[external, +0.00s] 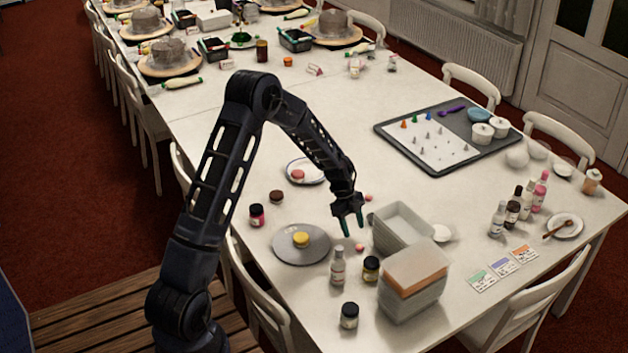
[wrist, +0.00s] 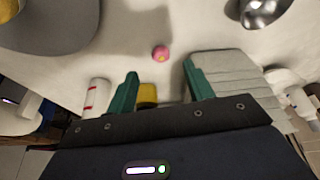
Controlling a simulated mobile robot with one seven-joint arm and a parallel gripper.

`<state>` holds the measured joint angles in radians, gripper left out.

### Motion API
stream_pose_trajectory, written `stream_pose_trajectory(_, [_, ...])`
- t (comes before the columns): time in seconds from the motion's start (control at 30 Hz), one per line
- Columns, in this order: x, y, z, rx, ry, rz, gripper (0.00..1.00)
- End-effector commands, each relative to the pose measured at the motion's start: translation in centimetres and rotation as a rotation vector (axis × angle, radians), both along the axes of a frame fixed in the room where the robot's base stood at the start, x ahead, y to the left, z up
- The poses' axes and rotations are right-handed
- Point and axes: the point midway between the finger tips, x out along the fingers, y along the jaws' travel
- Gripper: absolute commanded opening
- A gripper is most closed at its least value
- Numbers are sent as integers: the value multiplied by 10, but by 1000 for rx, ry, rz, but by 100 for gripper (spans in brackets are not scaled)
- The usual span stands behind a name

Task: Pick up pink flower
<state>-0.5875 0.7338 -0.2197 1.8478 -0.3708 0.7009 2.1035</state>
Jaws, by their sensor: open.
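A small round pink piece (wrist: 160,53), likely the pink flower, lies on the white table. It shows just beyond and between my fingertips in the wrist view. The gap between the fingers also shows in the wrist view (wrist: 160,70).
A grey turntable (external: 287,252) with a yellow cake is left of my gripper. Grey bins (external: 386,237) stand close on the right. Free table lies behind, around a plate (external: 293,177).

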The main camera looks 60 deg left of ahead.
Motion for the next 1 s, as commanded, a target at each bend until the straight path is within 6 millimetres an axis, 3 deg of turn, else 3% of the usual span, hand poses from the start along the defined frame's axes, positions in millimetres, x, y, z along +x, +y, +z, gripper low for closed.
stream_pose_trajectory(0.27, [2, -8, -18, 0, 1, 0, 52])
stream_pose_trajectory(0.6, [6, -26, -55, 1, 1, 1, 52])
stream_pose_trajectory(0.87, [6, -27, -58, 1, 0, 1, 52])
stream_pose_trajectory(1.0, [6, -27, -58, 1, 0, 1, 25])
